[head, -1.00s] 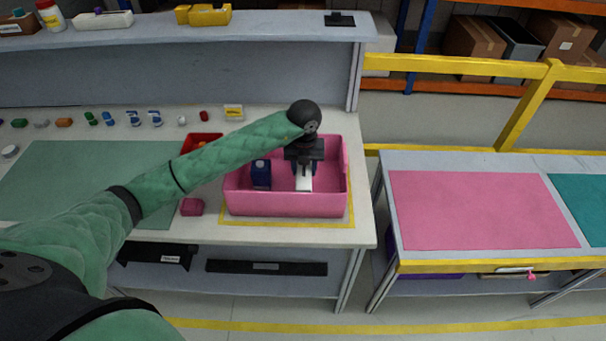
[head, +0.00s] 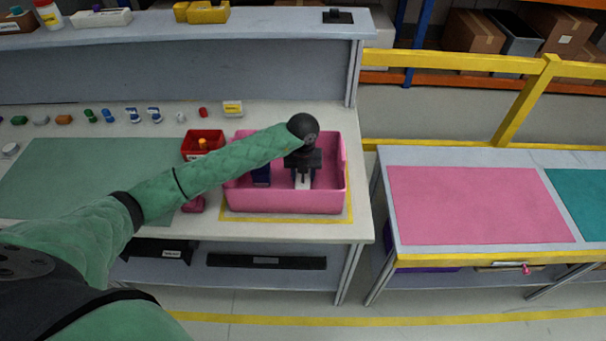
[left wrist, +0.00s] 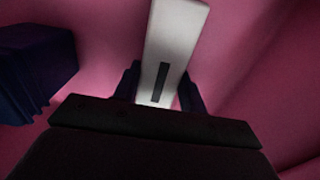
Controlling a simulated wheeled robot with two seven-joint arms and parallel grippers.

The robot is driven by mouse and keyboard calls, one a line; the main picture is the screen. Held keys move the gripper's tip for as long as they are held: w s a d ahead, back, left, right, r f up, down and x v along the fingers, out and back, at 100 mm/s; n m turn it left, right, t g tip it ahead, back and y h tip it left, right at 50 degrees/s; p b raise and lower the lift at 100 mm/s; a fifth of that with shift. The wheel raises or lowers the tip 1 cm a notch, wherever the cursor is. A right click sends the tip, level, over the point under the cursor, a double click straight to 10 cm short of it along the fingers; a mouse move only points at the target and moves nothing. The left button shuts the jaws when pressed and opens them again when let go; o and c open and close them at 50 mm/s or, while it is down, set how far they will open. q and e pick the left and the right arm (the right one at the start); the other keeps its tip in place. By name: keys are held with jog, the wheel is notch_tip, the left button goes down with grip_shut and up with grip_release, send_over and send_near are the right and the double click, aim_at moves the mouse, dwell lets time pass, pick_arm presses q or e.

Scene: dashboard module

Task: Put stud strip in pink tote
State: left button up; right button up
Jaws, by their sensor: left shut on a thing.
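The pink tote (head: 285,201) stands at the right end of the workbench. My left gripper (head: 303,172) reaches down into its right half, shut on a white strip (head: 303,183) that I take to be the stud strip. In the left wrist view the white strip (left wrist: 175,40), with a dark slot, sits between the dark fingers of my left gripper (left wrist: 160,88), with pink tote walls around. The strip's lower end is hard to see, so I cannot tell if it touches the tote floor. My right gripper is not in view.
A dark blue box (head: 261,176) is inside the tote, left of the gripper; it also shows in the left wrist view (left wrist: 35,70). A red bin (head: 203,136) is behind my forearm. Several small parts line the bench's back. A pink mat (head: 478,205) lies clear on the right table.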

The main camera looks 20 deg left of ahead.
aim_at(303, 175)
pick_arm(q)
jog(key=o, duration=1)
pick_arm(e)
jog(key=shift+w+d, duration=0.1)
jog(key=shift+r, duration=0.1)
pick_arm(q)
jog(key=shift+r, duration=0.3)
notch_tip(303, 175, up, 2)
jog(key=shift+r+b, duration=0.1)
jog(key=shift+b, duration=0.65)
notch_tip(303, 175, up, 9)
jog(key=b, duration=0.4)
jog(key=shift+r, duration=0.2)
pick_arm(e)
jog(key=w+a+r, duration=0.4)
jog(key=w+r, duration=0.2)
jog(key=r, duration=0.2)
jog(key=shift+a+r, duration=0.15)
